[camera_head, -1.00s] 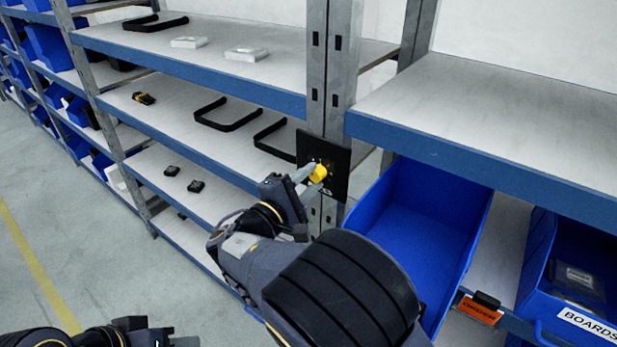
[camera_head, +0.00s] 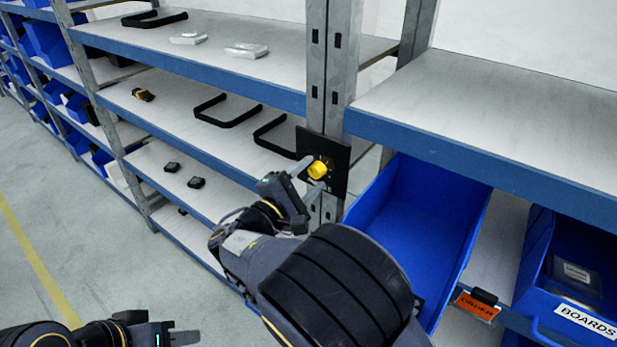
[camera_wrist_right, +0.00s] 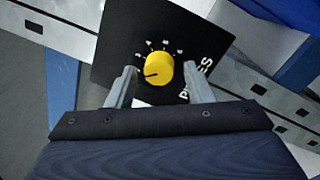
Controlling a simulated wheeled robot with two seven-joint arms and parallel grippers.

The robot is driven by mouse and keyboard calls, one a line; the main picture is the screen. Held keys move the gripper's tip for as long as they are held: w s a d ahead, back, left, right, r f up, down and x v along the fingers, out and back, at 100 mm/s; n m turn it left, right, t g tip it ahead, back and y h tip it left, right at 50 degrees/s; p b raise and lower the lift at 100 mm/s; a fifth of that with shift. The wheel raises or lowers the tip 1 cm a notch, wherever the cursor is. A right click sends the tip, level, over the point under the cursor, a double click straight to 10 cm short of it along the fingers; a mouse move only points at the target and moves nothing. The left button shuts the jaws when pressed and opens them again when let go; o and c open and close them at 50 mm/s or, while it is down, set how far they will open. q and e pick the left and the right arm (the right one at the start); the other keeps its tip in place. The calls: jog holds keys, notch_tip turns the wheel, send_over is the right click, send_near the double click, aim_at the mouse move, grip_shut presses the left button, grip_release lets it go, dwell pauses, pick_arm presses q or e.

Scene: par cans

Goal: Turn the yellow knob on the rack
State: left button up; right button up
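The yellow knob (camera_head: 317,170) sits on a black square panel (camera_head: 337,184) fixed to the grey rack post. In the right wrist view the knob (camera_wrist_right: 159,69) shows a dark pointer line toward the lower left, with white marks around its upper side. My right gripper (camera_head: 308,176) is at the panel. In the wrist view its two fingers (camera_wrist_right: 161,88) are apart, one on each side of the knob, with visible gaps between fingers and knob. My left gripper (camera_head: 188,338) is low at the left, far from the knob; its finger opening is not clear.
A blue bin (camera_head: 420,235) is right of the post, close to my right arm. Another blue bin labelled BOARDS (camera_head: 575,275) and an orange tag (camera_head: 477,304) are further right. Shelves with black handles (camera_head: 228,110) lie left of the post. The floor at left is clear.

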jog(key=shift+s+a+f, duration=0.1)
jog(key=shift+s+a, duration=0.25)
jog(key=shift+s, duration=0.05)
jog(key=b+v, duration=0.2)
jog(key=v, duration=0.4)
jog(key=shift+s+a, duration=0.2)
jog(key=shift+s, duration=0.15)
